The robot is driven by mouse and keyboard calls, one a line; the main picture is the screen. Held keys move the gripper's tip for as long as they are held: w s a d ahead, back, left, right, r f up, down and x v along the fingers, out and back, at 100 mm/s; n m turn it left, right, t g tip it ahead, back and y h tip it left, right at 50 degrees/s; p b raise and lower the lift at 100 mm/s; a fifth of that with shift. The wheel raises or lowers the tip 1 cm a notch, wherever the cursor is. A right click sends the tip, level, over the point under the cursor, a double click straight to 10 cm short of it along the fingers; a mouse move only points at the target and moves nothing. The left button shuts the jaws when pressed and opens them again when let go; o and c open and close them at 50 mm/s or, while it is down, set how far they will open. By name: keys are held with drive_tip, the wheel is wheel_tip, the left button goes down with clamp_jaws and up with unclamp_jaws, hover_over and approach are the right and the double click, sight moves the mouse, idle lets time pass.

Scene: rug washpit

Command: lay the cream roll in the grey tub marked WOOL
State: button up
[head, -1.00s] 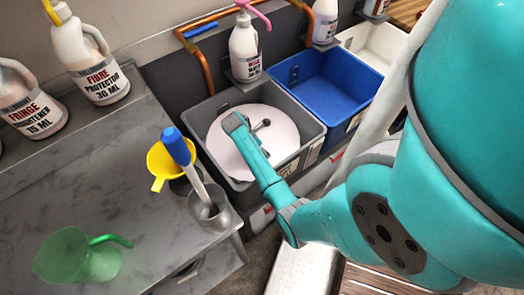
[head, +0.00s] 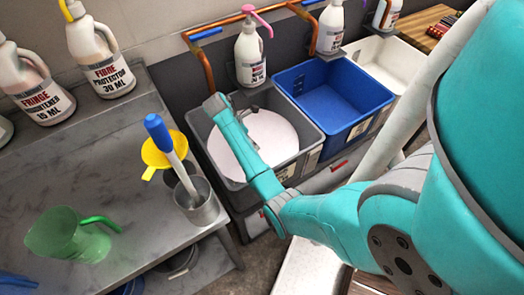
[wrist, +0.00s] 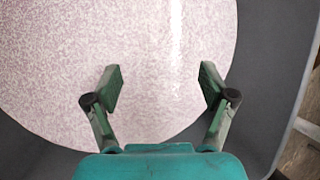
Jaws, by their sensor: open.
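The grey tub (head: 309,158) stands on the floor-side ledge beyond the steel bench in the head view, with a label on its front that is too small to read. A round, flat, pale pinkish speckled disc (head: 272,130) lies inside it. My gripper (head: 250,130) is over the tub, above the disc. In the wrist view my gripper (wrist: 160,80) is open with nothing between its fingers, and the disc (wrist: 60,65) fills most of the picture inside the grey tub wall (wrist: 272,75). I cannot make out a cream roll for certain.
A blue tub (head: 335,97) and a white tub (head: 390,62) stand right of the grey one. A pump bottle (head: 250,58) and copper pipe (head: 205,68) are behind it. The bench holds a metal cup (head: 197,207), a yellow funnel (head: 157,152) and a green jug (head: 68,235).

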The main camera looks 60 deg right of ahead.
drive_tip(key=shift+v, duration=1.05)
drive_tip(key=shift+f, duration=0.1)
